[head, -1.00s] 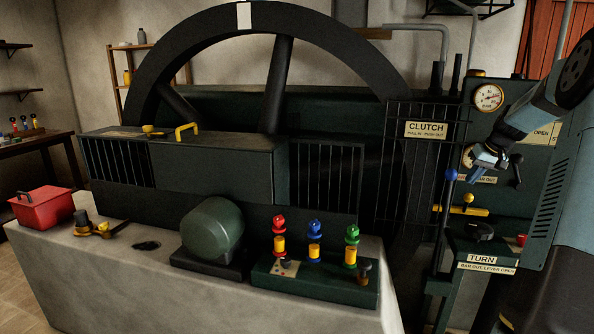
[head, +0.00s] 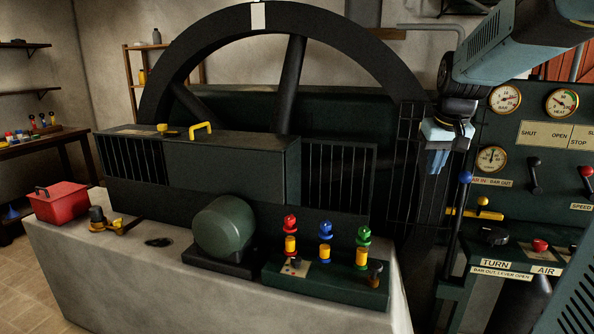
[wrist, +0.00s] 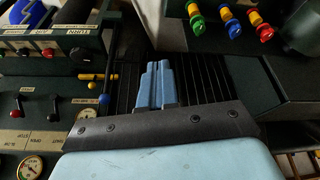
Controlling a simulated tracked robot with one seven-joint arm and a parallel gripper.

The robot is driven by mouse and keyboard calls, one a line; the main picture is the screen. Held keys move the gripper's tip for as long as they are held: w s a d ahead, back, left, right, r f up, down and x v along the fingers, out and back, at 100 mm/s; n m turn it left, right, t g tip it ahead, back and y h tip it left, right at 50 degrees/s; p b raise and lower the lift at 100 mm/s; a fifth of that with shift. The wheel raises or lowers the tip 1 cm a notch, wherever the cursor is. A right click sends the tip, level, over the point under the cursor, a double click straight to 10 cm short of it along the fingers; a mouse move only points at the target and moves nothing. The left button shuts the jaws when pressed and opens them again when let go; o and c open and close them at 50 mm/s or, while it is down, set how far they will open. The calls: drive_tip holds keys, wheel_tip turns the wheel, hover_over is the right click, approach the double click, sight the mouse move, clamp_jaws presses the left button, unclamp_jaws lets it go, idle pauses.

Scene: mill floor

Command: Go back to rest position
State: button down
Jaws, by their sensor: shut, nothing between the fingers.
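My gripper (head: 437,162) hangs pointing down in front of the black slatted guard (head: 408,190), left of the gauge panel. Its blue fingers are together with nothing between them. In the wrist view my gripper (wrist: 158,72) shows the fingers side by side, with the guard's dark bars behind them. The wrist and forearm come in from the upper right of the head view. The CLUTCH sign seen earlier is hidden behind my gripper.
The control panel (head: 545,110) has gauges and levers at right. A blue-knobbed lever (head: 465,177) stands close below my gripper. The flywheel (head: 185,65) rises behind. The plinth (head: 110,270) carries a red toolbox (head: 60,203), a green motor housing (head: 225,228) and a block with coloured knobs (head: 325,280).

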drive_tip(key=s+a+f, duration=0.2)
drive_tip(key=s+a, duration=0.2)
drive_tip(key=s, duration=0.6)
drive_tip(key=s+a+f+t, duration=0.1)
drive_tip(key=s+a, duration=0.3)
drive_tip(key=s, duration=0.7)
drive_tip(key=shift+f+y, duration=0.3)
drive_tip(key=shift+f, duration=0.2)
